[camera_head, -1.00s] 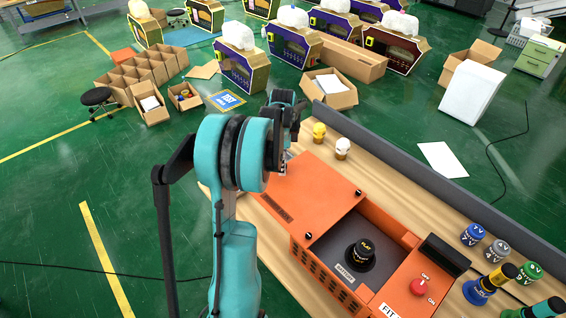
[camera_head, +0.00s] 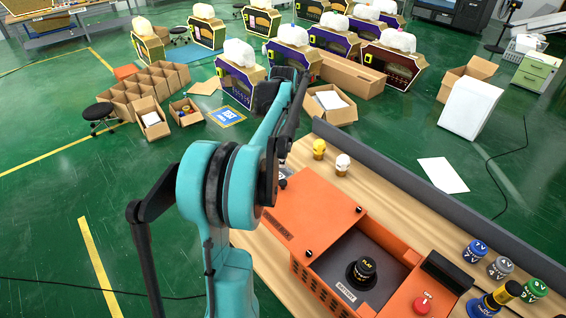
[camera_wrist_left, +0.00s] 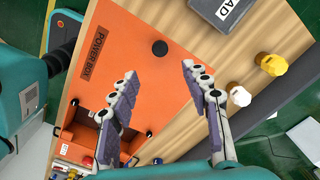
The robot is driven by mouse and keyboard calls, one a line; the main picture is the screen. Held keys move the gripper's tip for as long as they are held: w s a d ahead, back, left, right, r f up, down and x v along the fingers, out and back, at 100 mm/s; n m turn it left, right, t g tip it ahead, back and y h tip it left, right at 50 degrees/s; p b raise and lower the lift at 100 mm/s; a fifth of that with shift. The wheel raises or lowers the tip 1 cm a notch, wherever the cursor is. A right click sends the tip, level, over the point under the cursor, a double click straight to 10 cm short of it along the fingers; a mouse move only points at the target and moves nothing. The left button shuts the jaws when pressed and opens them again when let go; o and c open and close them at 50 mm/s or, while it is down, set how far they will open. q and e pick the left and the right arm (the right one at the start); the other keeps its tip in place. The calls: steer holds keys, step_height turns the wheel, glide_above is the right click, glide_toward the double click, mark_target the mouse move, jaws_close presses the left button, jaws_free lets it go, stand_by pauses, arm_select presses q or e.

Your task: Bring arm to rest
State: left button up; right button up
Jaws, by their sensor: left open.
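My left arm rises in the head view and reaches forward over the left end of the wooden table. My left gripper (camera_wrist_left: 160,105) is open and empty in the left wrist view, with its two purple-padded fingers spread above the orange power box (camera_wrist_left: 130,50). The same orange box (camera_head: 318,222) stands on the table (camera_head: 385,165) in the head view. A black round battery (camera_head: 362,270) sits upright in its open bay. A red knob (camera_head: 423,298) is on the box's right part. In the head view the left fingertips are hidden behind the arm. My right gripper is not in view.
A yellow knob (camera_head: 319,148) and a white knob (camera_head: 342,163) stand near the table's far edge. Several coloured batteries, including a blue one (camera_head: 476,251), stand at the right. A grey rim (camera_head: 420,190) borders the table. Green floor lies open to the left.

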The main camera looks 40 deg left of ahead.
arm_select(q)
steer(key=shift+r, duration=0.15)
stand_by(0.4)
steer(key=s+d+f+n+t+y+b, duration=0.1)
steer(key=s+d+f+n+t+b, duration=0.2)
steer(key=d, duration=0.9)
steer(key=s+d+f+n+t+b, duration=0.1)
steer(key=s+d+f+n+b, duration=0.25)
steer(key=d, duration=0.85)
steer(key=s+d+f+n+t+h+b, duration=0.1)
steer(key=s+d+f+n+t+b, duration=0.2)
steer(key=s+d+f, duration=0.3)
steer(key=shift+d+f, duration=0.45)
steer(key=shift+d, duration=0.25)
